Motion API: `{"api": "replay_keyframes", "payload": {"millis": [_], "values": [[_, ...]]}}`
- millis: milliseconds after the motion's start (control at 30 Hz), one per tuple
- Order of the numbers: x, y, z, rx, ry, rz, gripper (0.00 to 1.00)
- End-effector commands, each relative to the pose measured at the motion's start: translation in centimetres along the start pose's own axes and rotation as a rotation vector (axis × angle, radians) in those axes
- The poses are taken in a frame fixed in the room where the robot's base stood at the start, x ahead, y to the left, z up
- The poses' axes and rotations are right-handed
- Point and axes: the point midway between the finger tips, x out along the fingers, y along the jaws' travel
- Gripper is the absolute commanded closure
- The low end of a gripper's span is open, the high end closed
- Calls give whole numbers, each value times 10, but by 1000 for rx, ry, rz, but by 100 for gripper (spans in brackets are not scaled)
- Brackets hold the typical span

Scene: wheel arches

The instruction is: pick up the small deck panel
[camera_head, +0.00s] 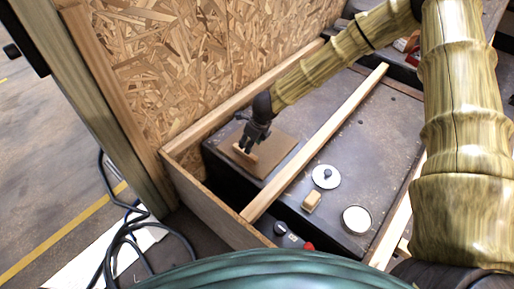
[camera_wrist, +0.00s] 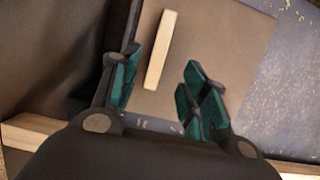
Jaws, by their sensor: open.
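The small deck panel (camera_head: 280,155) is a flat brown square lying on the dark grey deck, inside the wooden frame. A pale wooden strip (camera_head: 243,154) sits on it like a grip bar, and it also shows upright in the wrist view (camera_wrist: 161,50). The panel fills the middle of the wrist view (camera_wrist: 215,45). My gripper (camera_head: 255,137) is over the panel's left part, close to the strip. In the wrist view my gripper (camera_wrist: 163,77) is open, with the strip's near end between the fingers. I cannot tell the height gap.
A chipboard wall (camera_head: 200,60) and a frame rail (camera_head: 240,100) stand close on the left. A long pale batten (camera_head: 320,140) crosses right of the panel. Beyond it lie a white disc with a knob (camera_head: 326,183), a small wooden block (camera_head: 311,202) and a round tin (camera_head: 357,220).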

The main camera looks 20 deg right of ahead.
Motion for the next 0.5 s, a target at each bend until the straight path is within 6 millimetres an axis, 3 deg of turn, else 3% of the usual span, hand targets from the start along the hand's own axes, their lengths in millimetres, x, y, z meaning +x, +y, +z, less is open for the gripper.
{"api": "replay_keyframes", "payload": {"millis": [100,333,500], "values": [[18,1,-1,-1,1,1,55],[30,1,1,-2,1,0,55],[51,1,3,-2,1,-1,55]]}}
